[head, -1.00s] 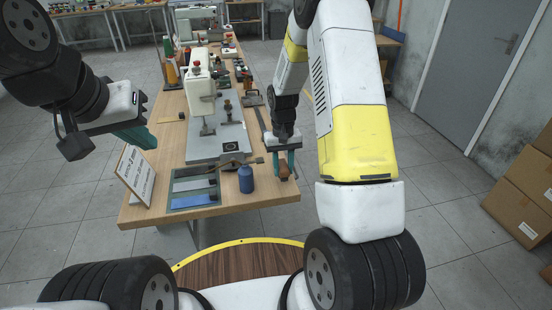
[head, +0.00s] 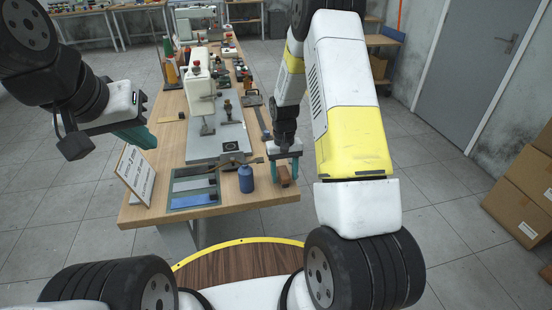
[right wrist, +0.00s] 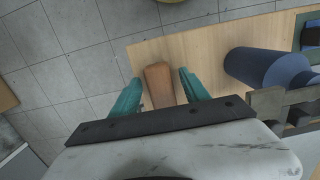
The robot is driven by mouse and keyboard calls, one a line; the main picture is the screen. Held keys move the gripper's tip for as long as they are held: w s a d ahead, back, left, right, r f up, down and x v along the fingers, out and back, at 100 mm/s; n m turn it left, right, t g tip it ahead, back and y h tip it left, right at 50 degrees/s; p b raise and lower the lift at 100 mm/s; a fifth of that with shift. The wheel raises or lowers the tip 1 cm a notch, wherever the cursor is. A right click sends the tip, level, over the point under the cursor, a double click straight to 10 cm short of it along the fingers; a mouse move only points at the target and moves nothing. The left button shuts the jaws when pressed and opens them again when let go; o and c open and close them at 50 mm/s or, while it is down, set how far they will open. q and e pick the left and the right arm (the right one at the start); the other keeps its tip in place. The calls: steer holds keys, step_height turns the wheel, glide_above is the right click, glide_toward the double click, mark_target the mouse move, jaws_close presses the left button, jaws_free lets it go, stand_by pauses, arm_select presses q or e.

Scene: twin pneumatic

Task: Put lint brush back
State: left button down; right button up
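A brown wooden block-like piece, which looks like the lint brush (head: 284,176), lies at the near right corner of the workbench. In the right wrist view the brown piece (right wrist: 159,84) sits between the two teal fingers, with a gap on each side. My right gripper (head: 284,173) is open around it; the right wrist view also shows the gripper (right wrist: 160,78). Its bristle side is hidden. My left gripper (head: 138,137) hangs in the air left of the bench, seen side-on, away from the brush; its opening cannot be told.
A blue bottle-like spool (head: 245,179) stands just left of the right gripper. A tray (head: 176,204) with grey and blue areas lies left of it, beside a tilted sign (head: 135,175). A sewing machine (head: 198,90) stands farther back. Cardboard boxes (head: 520,205) stand at the right.

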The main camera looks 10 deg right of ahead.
steer(key=shift+r, duration=0.1)
step_height(320, 180, up, 12)
steer(key=w, duration=0.1)
step_height(320, 180, up, 16)
steer(key=t+y, duration=0.1)
steer(key=t, duration=0.2)
glide_above(283, 172)
steer(key=s, duration=0.9)
steer(key=s+a+r+t, duration=0.1)
steer(key=s+r+t, duration=0.1)
steer(key=s, duration=0.5)
steer(key=s+a+r+t+y, duration=0.1)
steer(key=s+r, duration=0.3)
steer(key=s, duration=0.4)
steer(key=shift+s+r+t, duration=0.2)
steer(key=shift+r+t, duration=0.1)
steer(key=shift+t, duration=0.3)
